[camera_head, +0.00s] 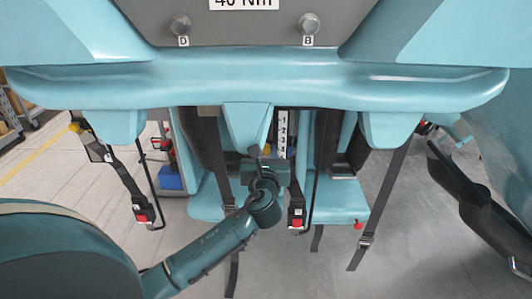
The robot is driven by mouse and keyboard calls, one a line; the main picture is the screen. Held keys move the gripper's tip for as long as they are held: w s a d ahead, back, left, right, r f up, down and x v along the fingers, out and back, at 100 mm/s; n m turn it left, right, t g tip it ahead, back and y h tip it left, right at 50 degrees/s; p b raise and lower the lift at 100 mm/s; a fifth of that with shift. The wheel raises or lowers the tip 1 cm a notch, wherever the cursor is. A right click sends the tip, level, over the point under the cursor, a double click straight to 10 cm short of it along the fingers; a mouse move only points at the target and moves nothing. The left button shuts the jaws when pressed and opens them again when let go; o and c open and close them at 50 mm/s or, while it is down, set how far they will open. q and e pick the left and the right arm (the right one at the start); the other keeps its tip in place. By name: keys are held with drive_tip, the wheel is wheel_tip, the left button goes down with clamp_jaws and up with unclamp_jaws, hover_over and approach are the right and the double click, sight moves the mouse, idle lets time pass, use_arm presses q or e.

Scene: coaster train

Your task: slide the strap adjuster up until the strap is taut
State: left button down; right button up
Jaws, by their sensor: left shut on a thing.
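My left gripper (257,158) is in front of the middle of the seats, just below the teal restraint bar. It is shut on a small dark piece; my own wrist hides most of it, so I cannot tell whether it is a strap adjuster. A dark strap (212,150) hangs just left of the gripper, with an adjuster (230,210) low on it and a loose tail below. Another strap (390,190) hangs at the right, with an adjuster (366,241) near its lower end. I cannot tell how taut the straps are.
The teal restraint bar (420,90) spans the view above the gripper. Buckles with red buttons hang at the left (142,214) and near the middle (297,217). A white numbered scale (282,133) stands right behind the gripper. A blue box (171,177) is on the floor behind.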

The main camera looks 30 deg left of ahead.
use_arm(q)
wheel_tip(320, 180, up, 3)
drive_tip(key=p, duration=0.3)
drive_tip(key=shift+p, duration=0.4)
drive_tip(key=c, duration=1.2)
unclamp_jaws()
drive_tip(key=v, duration=1.3)
drive_tip(key=shift+d, duration=0.1)
drive_tip(key=shift+s+f, duration=0.1)
